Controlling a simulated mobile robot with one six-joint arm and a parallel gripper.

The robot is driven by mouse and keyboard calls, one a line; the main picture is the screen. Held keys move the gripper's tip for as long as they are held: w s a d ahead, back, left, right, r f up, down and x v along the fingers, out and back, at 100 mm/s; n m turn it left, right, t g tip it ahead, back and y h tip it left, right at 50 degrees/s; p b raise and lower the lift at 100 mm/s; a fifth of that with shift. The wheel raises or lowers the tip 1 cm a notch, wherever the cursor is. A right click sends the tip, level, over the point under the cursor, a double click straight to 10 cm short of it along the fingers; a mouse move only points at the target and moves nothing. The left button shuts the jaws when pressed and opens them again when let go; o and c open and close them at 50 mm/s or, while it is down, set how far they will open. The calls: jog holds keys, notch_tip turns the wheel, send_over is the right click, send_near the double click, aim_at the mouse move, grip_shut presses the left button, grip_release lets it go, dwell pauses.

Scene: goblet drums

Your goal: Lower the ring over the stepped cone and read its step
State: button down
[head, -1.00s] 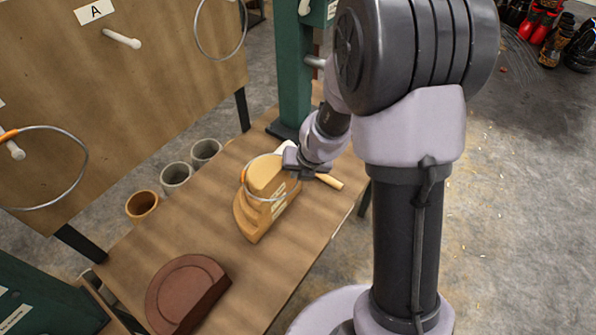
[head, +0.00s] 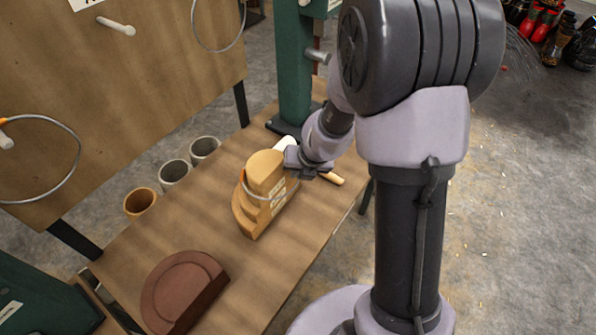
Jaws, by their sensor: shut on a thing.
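The stepped cone (head: 245,216) is a tan half-cone standing on the wooden table, with a pale label on its flat face. A thin metal ring (head: 263,199) with a small orange mark sits around its upper part. My gripper (head: 289,172) is beside the cone's top right and is shut on the ring. The fingertips are small and partly hidden by the wrist. I cannot read the step marks on the label.
A dark red stepped half-disc (head: 188,285) lies on the near table. Several cups, one a tan cup (head: 140,202), stand beyond the left edge. A green post (head: 293,75) rises behind. A tool handle (head: 331,178) lies right of the cone. Rings hang on the board (head: 150,75).

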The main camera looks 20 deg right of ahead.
jog(key=shift+f+b, duration=0.4)
jog(key=shift+f, duration=0.05)
jog(key=shift+f, duration=0.15)
jog(key=c, duration=1.6)
grip_release()
jog(key=o, duration=0.4)
jog(key=shift+d, duration=0.15)
jog(key=shift+o, duration=0.2)
